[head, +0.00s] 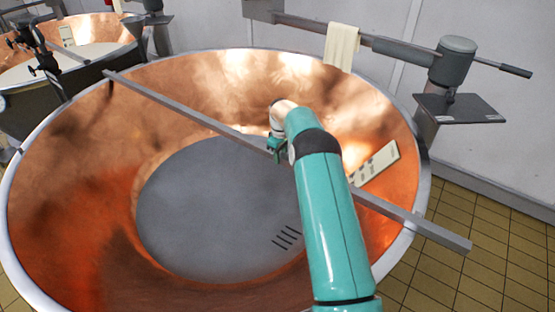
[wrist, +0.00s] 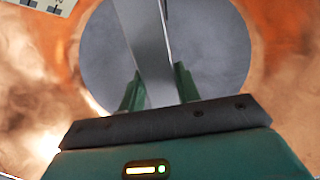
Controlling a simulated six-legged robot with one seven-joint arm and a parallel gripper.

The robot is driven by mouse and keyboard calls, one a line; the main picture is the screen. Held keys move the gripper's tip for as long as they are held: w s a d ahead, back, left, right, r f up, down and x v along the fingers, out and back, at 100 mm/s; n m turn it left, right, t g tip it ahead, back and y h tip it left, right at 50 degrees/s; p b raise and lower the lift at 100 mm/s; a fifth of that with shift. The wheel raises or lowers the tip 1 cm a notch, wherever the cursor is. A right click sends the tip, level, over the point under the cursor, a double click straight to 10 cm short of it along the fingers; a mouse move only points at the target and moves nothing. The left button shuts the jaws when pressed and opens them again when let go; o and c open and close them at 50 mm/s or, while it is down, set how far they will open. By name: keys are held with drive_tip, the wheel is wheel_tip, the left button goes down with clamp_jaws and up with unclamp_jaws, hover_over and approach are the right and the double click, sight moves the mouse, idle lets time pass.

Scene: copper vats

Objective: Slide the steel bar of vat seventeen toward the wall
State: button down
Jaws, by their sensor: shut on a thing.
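The steel bar (head: 180,114) lies across the copper vat (head: 70,185), from the rim at the upper left to past the rim at the lower right. My gripper (head: 275,146) is over the middle of the vat, shut on the bar. In the wrist view, the bar (wrist: 148,45) runs between the two green fingers of my gripper (wrist: 160,90). Part of the bar is hidden behind my arm in the head view. No number can be read on the vat.
A white cloth (head: 342,46) hangs on a grey beam behind the vat, by the pale wall (head: 510,140). A dark plate (head: 460,108) stands at the right rim. A labelled strip (head: 376,166) is on the vat's inner wall. Another copper vat (head: 100,30) stands at the upper left.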

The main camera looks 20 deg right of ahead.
drive_tip(key=shift+w+d+r, duration=0.15)
drive_tip(key=shift+w+d, duration=0.2)
drive_tip(key=shift+d, duration=0.35)
drive_tip(key=c, duration=1)
unclamp_jaws()
drive_tip(key=shift+w+d, duration=0.15)
drive_tip(key=shift+w, duration=0.05)
drive_tip(key=shift+s+a, duration=0.15)
drive_tip(key=shift+a, duration=0.05)
wheel_tip(320, 180, up, 14)
